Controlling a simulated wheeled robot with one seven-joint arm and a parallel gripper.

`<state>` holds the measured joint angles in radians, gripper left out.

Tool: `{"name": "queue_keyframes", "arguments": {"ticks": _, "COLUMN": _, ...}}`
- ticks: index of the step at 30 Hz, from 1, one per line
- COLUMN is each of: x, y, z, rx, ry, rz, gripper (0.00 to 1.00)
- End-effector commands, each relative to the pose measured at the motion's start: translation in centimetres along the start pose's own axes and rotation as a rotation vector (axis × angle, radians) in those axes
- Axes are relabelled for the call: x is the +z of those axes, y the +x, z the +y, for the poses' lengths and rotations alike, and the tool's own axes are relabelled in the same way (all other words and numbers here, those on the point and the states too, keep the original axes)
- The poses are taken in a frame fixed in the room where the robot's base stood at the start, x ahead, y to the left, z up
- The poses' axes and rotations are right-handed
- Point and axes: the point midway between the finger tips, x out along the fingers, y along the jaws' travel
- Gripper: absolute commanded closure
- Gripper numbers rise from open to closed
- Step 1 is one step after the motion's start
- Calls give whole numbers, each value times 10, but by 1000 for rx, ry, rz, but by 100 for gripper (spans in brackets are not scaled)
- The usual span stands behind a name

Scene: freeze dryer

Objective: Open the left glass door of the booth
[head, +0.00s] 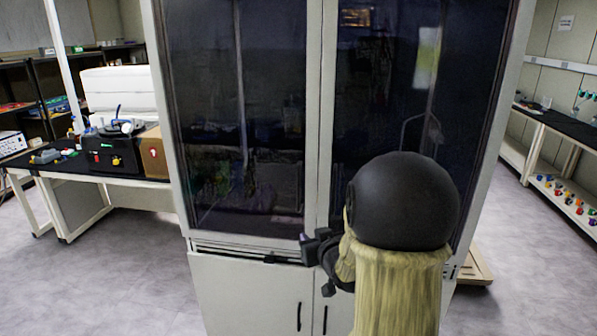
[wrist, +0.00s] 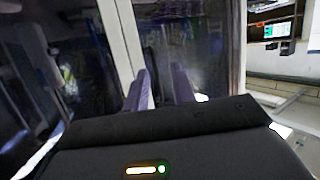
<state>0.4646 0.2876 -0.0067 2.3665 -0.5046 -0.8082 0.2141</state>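The booth has a left glass door (head: 270,110) of dark glass in a pale frame, and it looks shut. The left glass also shows in the wrist view (wrist: 85,70), with reflections on it. My gripper (head: 306,240) is in front of the booth, near the lower end of the post between the two doors. In the wrist view, its two purple-grey fingers (wrist: 162,90) stand apart with nothing seen between them. I cannot clearly make out a door handle.
The right glass door (head: 385,110) is partly hidden behind my arm. Below are cabinet doors (head: 250,300) with dark vertical handles. A black-topped bench (head: 60,165) with equipment stands at the left, and shelving (head: 560,125) at the right. Grey floor (head: 130,260) is clear at the front left.

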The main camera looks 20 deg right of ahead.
Motion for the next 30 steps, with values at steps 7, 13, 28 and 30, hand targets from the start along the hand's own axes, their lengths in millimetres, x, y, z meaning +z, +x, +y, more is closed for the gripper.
{"name": "queue_keyframes", "arguments": {"ticks": 7, "x": -60, "y": -10, "z": 40, "rx": -65, "ry": 17, "rz": 272, "gripper": 74}}
{"name": "queue_keyframes", "arguments": {"ticks": 13, "x": -67, "y": -13, "z": 44, "rx": -86, "ry": 19, "rz": 323, "gripper": 74}}
{"name": "queue_keyframes", "arguments": {"ticks": 28, "x": -76, "y": 7, "z": 41, "rx": -88, "ry": 19, "rz": 321, "gripper": 74}}
{"name": "queue_keyframes", "arguments": {"ticks": 30, "x": -79, "y": 18, "z": 39, "rx": -89, "ry": 19, "rz": 320, "gripper": 74}}
